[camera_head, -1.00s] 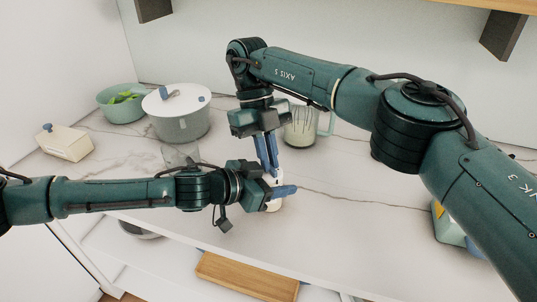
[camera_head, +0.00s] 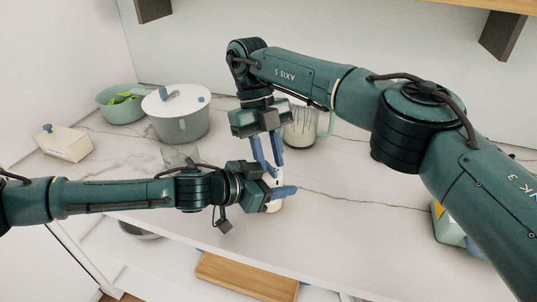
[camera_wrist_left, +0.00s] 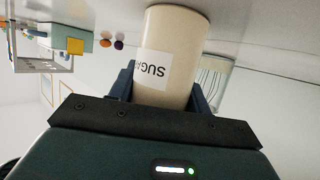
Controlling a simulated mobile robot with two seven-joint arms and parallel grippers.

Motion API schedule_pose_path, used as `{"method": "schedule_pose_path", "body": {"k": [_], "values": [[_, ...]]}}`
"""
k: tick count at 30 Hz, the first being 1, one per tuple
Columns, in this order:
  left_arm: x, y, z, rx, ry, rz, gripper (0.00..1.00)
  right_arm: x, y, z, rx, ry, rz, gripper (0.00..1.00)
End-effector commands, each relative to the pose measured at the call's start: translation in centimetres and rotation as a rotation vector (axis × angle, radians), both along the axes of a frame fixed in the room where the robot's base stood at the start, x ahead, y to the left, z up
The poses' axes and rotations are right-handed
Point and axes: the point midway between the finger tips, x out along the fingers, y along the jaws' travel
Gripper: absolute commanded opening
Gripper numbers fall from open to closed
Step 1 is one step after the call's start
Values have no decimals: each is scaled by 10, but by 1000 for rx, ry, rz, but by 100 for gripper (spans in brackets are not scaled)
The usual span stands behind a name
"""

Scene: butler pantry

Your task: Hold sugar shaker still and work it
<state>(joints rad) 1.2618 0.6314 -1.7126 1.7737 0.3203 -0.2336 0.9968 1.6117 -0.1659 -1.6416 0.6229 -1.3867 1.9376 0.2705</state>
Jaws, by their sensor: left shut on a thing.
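The sugar shaker (camera_head: 274,209) is a cream-white cylinder at the counter's front, mostly hidden by my grippers in the head view. In the left wrist view the sugar shaker (camera_wrist_left: 171,50) shows large between the blue fingers, with a white label whose sugar lettering appears upside down. My left gripper (camera_head: 281,191) is shut around its body from the left side. My right gripper (camera_head: 270,166) points down just above the shaker's top, its two blue fingers spread apart with a gap between them. Whether a fingertip touches the top is unclear.
Behind stand a lidded grey pot (camera_head: 180,115), a green bowl (camera_head: 122,107), a cream box (camera_head: 64,143) and a glass jug (camera_head: 301,128). A clear glass (camera_head: 180,155) is close behind my left wrist. A wooden board (camera_head: 246,277) lies lower down.

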Motion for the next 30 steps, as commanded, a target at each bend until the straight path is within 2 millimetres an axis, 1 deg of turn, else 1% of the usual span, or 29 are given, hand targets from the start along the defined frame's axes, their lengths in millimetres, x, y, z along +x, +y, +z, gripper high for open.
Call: {"method": "schedule_pose_path", "body": {"k": [2, 3, 5, 8, 10, 11, 14, 16, 21, 24, 27, 30], "values": [[0, 0, 0, 0, 0, 1, 17, -3, 4, -1, 6, 6, 7, 30], [1, 0, 0, 0, 0, 1, 17, -3, 4, 0, 7, 6, 8, 28], [1, 0, 0, -1, 0, 1, 17, 0, 2, 1, 12, -1, 8, 33], [1, -1, 1, -1, -1, 1, 17, 19, -11, 8, 44, -46, 16, 41], [0, -1, 0, -1, -1, 0, 16, 28, -15, 12, 82, -69, 86, 47], [0, -1, 0, -1, -1, 0, 17, 29, -15, 15, 102, -73, 140, 49], [0, 0, 0, 0, 0, 0, 17, 23, -10, 32, 190, -61, 390, 57], [0, 0, 0, 0, 1, 0, 17, 19, -8, 46, 251, -62, 586, 63], [0, 0, 0, 0, 0, 1, 17, 7, -4, 79, 363, -75, 1040, 64], [0, 0, 0, 0, 0, 1, 17, 0, -3, 96, 397, -87, 1258, 64], [1, 0, 0, 0, 0, 1, 17, -5, -3, 108, 413, -96, 1417, 64], [1, 0, 0, 0, 0, 1, 17, -9, -3, 115, 420, -100, 1515, 64]]}}
